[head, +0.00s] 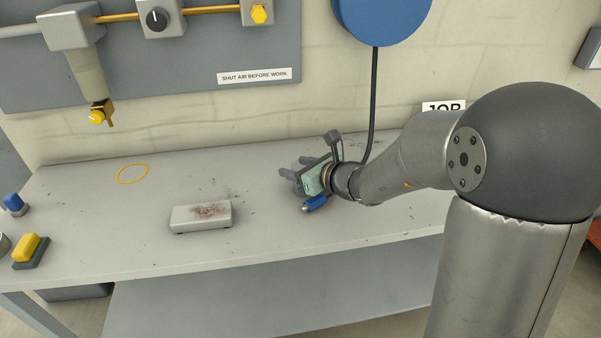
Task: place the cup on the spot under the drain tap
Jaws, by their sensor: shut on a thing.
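The drain tap (100,113) is brass with a yellow knob and hangs below a clear bowl on the wall panel at the upper left. Below it and a little to the right, a yellow ring (132,173) marks a bare spot on the bench. My gripper (294,167) is low over the middle of the bench, well right of the ring, with dark fingers pointing left. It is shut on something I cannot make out. A small blue part (315,203) shows just below the gripper; I cannot tell whether it is held. I cannot pick out a cup.
A grey block with brown debris on top (201,217) sits on the bench (100,240) between ring and gripper, nearer the front. A yellow block on a dark base (28,250) and a blue-topped item (14,204) stand far left. A dark hose (374,100) hangs behind my wrist.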

